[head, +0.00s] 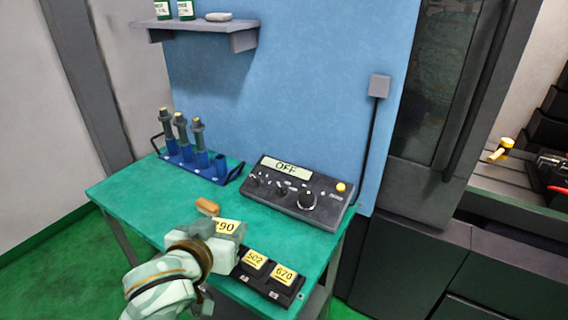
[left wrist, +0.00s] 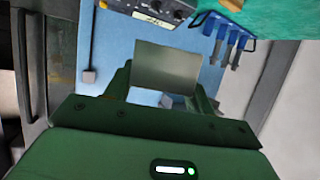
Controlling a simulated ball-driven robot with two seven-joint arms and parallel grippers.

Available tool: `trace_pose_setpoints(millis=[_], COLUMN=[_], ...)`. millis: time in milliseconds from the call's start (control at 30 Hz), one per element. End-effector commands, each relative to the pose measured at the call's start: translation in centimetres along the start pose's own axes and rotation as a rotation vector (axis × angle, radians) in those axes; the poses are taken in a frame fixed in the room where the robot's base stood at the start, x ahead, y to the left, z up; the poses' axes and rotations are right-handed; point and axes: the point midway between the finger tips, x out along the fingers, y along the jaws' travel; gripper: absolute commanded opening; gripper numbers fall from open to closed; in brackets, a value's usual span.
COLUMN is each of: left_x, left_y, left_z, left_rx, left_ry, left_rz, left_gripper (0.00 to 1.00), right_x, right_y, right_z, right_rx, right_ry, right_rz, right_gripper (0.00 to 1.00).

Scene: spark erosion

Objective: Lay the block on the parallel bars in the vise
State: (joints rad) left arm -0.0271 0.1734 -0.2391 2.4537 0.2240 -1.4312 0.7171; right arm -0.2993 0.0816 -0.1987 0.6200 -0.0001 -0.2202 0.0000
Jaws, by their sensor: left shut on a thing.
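My left gripper (head: 212,236) is over the front of the green bench, shut on a grey block (left wrist: 167,65). In the head view the block shows a yellow label (head: 228,227) ending in "90"; its first digit is partly hidden. In the left wrist view the block's plain grey face sits between the two green fingers. The vise cannot be made out clearly; dark and red parts (head: 553,165) show at the right edge, inside the machine. I cannot make out the parallel bars. My right gripper is not in view.
A black tray (head: 264,291) holds blocks labelled 502 (head: 255,260) and 670 (head: 284,275). A control box (head: 297,192) reading OFF and a blue tool rack (head: 196,165) stand on the green bench (head: 128,193). The dark machine column (head: 433,110) stands between bench and machine bed.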

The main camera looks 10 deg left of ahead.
Motion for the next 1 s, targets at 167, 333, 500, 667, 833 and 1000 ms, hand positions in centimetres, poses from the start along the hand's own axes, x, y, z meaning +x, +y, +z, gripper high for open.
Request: trace_pose_setpoints(millis=[167,333,500,667,833,1000], left_x=[-0.7,-0.1,4.6,9.1,12.2,13.7], left_y=[0.0,0.6,3.1,5.5,6.3,5.8], left_z=[-2.1,-4.9,-4.5,-1.6,3.1,7.2], left_rx=[-0.001,0.007,0.037,0.079,0.108,0.117], left_ry=[0.006,-0.001,-0.005,-0.005,-0.004,0.001], left_rz=[0.001,0.008,0.083,0.184,0.254,0.281], left_gripper=[0.23,0.23,0.23,0.23,0.23,0.23], right_x=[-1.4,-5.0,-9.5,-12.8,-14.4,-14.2], right_y=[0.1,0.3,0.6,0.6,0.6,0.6], right_z=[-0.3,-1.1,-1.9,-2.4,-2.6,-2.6], right_rx=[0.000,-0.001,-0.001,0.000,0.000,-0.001], right_ry=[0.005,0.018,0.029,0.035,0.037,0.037], right_rz=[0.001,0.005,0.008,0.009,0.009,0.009], right_gripper=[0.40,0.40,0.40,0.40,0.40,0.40])
